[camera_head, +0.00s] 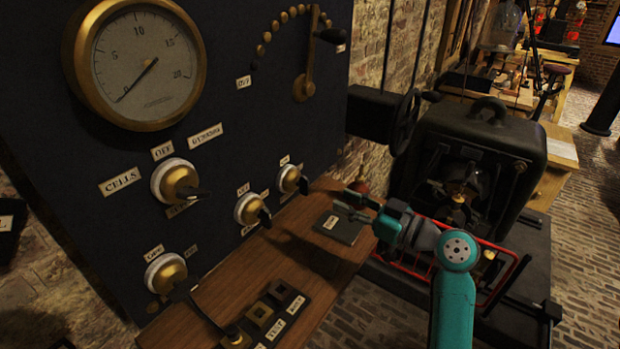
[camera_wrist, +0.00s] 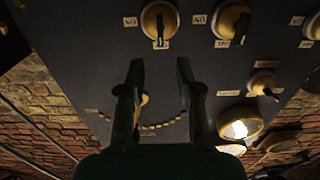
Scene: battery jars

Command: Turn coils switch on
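The dark panel (camera_head: 225,120) carries several round brass switches with dark handles; I cannot read which label says coils. The rightmost small switch (camera_head: 290,180) has its handle toward the lower right; it appears in the wrist view (camera_wrist: 158,18) with its handle vertical, just beyond my fingertips. The middle switch (camera_head: 250,208) shows to its right in the wrist view (camera_wrist: 232,18), handle slanted. My gripper (camera_head: 346,203) is open and empty, right of the rightmost switch and apart from it. In the wrist view my two fingers (camera_wrist: 160,68) are spread, with the panel behind them.
A wooden shelf (camera_head: 200,305) with labelled blocks runs below the panel. A large gauge (camera_head: 140,65), a cells/dynamo switch (camera_head: 177,183) and a lower-left switch (camera_head: 165,273) are on the panel.

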